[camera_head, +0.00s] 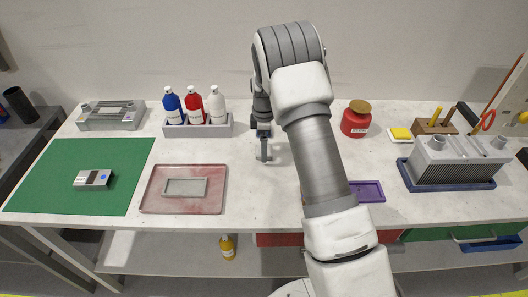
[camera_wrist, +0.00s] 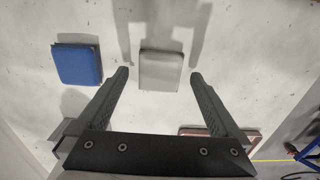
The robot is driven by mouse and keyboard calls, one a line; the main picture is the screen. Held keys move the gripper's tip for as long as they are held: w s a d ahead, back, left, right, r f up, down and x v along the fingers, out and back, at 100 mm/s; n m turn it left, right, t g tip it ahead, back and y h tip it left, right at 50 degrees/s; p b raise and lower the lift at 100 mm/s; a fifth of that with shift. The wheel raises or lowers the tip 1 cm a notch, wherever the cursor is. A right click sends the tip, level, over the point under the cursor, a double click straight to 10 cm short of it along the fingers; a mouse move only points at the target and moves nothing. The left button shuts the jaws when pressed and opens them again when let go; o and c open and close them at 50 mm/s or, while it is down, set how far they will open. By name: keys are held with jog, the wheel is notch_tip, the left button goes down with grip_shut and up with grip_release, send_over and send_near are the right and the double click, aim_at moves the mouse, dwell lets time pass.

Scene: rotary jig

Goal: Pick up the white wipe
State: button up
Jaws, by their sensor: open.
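The white wipe (camera_wrist: 160,72) is a small pale square pad on the white worktop in the wrist view. It appears between the two fingertips, with bare table visible on both sides of it. My gripper (camera_wrist: 159,75) is open and empty. Its shadow falls on the table apart from the fingers, so it seems to be above the surface; the exact height is unclear. In the head view my gripper (camera_head: 264,154) points down at the middle of the table. I cannot make out the white wipe there; my arm may cover it.
A blue pad (camera_wrist: 77,64) lies left of the wipe in the wrist view. In the head view, a reddish tray (camera_head: 215,205) is left of my gripper, a bottle rack (camera_head: 198,130) behind left, a purple tray (camera_head: 368,190) and red jar (camera_head: 355,122) to the right.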

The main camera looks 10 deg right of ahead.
jog(key=shift+f, duration=0.5)
jog(key=c, duration=1.4)
jog(key=shift+o, duration=0.2)
jog(key=shift+r, duration=0.1)
notch_tip(320, 180, up, 4)
jog(key=s+d+r, duration=0.2)
jog(key=d+r, duration=0.5)
jog(key=d, duration=0.4)
jog(key=shift+d+b, duration=0.25)
jog(key=shift+b, duration=0.15)
